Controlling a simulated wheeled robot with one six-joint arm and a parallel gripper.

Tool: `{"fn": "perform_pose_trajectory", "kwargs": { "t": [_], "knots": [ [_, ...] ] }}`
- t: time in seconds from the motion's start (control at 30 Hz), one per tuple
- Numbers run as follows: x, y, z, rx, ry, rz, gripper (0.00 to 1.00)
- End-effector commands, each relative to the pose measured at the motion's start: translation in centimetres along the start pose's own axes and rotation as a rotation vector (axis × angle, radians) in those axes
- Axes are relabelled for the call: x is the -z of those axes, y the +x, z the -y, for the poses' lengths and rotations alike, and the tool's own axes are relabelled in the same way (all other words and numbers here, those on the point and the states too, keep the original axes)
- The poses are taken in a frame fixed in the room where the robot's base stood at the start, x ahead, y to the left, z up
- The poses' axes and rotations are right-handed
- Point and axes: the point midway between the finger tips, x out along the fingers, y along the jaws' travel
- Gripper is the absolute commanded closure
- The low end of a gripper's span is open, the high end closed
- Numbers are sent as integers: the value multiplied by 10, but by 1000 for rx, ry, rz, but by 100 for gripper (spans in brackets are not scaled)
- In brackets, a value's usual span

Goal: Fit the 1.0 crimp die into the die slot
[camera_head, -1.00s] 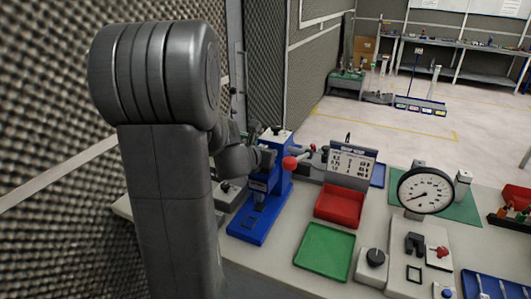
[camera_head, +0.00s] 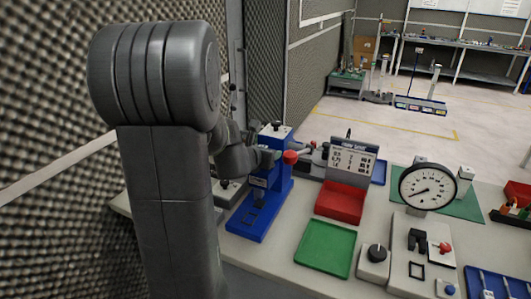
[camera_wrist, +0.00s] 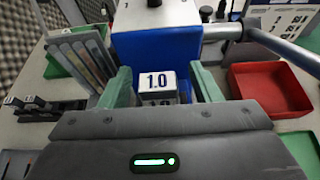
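The 1.0 crimp die (camera_wrist: 157,83) is a small pale block with "1.0" in dark print on its top and front. In the wrist view it stands upright close in front of the blue press (camera_wrist: 155,45). My gripper (camera_wrist: 161,72) is open, with one green finger on each side of the die and a narrow gap at both sides.
A red tray (camera_head: 340,203) and a green tray (camera_head: 325,248) lie right of the press. A size board (camera_head: 352,160) stands behind them. A dial gauge (camera_head: 427,187) is farther right. The red-knobbed press lever (camera_head: 290,157) sticks out beside my gripper.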

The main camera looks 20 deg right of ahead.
Motion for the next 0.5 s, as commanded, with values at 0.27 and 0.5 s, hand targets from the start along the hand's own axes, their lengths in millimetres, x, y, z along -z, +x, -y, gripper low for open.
{"fn": "perform_pose_trajectory", "kwargs": {
  "t": [0.27,0.5],
  "knots": [
    [0,-4,0,0,1,0,42],
    [-1,-37,0,-3,0,2,42]
  ]
}}
